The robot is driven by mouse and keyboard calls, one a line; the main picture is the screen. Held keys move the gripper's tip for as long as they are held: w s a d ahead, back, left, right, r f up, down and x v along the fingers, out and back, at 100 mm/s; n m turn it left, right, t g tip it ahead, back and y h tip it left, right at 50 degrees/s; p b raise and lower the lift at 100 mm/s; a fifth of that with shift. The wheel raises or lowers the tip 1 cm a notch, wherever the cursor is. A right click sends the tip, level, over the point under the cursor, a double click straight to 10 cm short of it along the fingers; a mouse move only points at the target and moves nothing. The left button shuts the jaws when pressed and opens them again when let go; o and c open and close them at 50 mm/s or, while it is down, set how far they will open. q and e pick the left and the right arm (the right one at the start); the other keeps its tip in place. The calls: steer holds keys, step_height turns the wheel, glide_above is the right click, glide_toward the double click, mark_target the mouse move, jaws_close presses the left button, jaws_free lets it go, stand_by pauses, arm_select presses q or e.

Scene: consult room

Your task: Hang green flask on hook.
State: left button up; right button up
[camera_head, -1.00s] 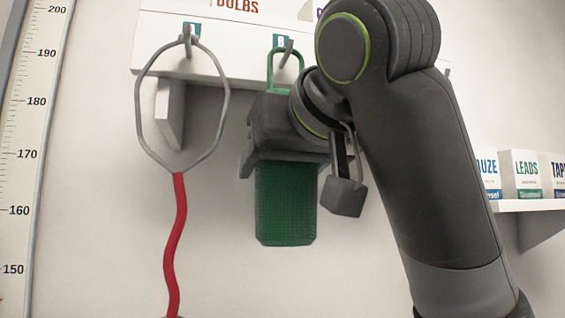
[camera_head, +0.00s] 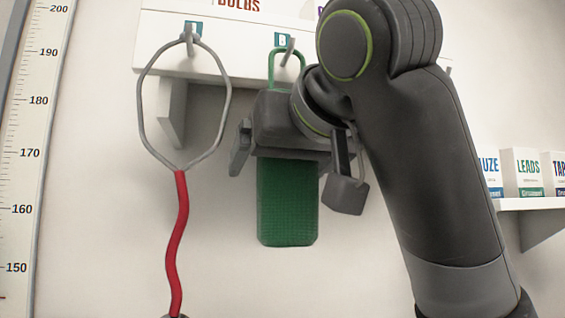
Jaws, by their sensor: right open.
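The green flask (camera_head: 287,205) hangs upright below the shelf edge, its lower body in plain sight and its upper part hidden behind my right gripper. Its green wire loop (camera_head: 271,70) rises to the grey hook (camera_head: 289,52) under the label "B" and appears to be around it. My right gripper (camera_head: 293,171) is in front of the flask, its two fingers spread apart on either side, clear of the flask's sides. My left gripper is not in view.
A stethoscope (camera_head: 182,225) with a red tube hangs from the hook (camera_head: 188,40) to the left. A white shelf (camera_head: 237,67) bears boxes above. Right of my arm, a lower shelf holds small boxes (camera_head: 523,172). A height scale (camera_head: 45,130) stands at far left.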

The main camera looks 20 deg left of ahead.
steer(key=b+v, duration=1.1)
steer(key=v, duration=0.6)
steer(key=shift+b, duration=0.3)
